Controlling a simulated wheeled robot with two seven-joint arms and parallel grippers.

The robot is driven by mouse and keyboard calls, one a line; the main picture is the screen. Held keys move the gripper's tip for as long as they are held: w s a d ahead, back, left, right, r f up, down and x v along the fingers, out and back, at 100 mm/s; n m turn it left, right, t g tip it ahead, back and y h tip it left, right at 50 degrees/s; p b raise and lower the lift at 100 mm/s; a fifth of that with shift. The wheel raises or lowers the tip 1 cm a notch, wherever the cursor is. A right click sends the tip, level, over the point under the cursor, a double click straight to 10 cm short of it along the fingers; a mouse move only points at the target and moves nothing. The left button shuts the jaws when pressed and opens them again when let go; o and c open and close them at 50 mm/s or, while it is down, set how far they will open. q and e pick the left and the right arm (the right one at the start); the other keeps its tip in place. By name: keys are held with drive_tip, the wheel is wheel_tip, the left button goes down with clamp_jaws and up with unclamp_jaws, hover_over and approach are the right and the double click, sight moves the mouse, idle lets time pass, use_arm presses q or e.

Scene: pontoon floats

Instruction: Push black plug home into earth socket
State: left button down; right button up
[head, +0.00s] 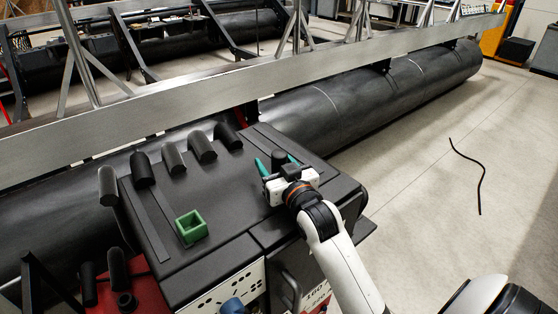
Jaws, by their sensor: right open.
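My right gripper (280,163) is over the right part of the dark bench top, its green fingers spread apart. A short black cylinder (279,157) stands upright between or just beyond the fingers; it may be the black plug, and I cannot tell whether they touch it. Its lower end is hidden by the gripper, so I cannot see whether it sits in a socket. A green square open-topped block (191,227) sits left of the gripper on the bench, apart from it. No earth socket can be made out for certain. My left gripper is not in view.
Several dark rounded plugs or stubs (202,148) line the back and left edge of the bench (225,262). A red stand (150,292) with black cylinders is at lower left. A long black float and metal rail (330,60) run behind. Bench between block and gripper is clear.

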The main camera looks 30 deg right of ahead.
drive_tip(key=shift+s, duration=0.1)
drive_tip(key=shift+c, duration=1.1)
drive_tip(key=c, duration=0.9)
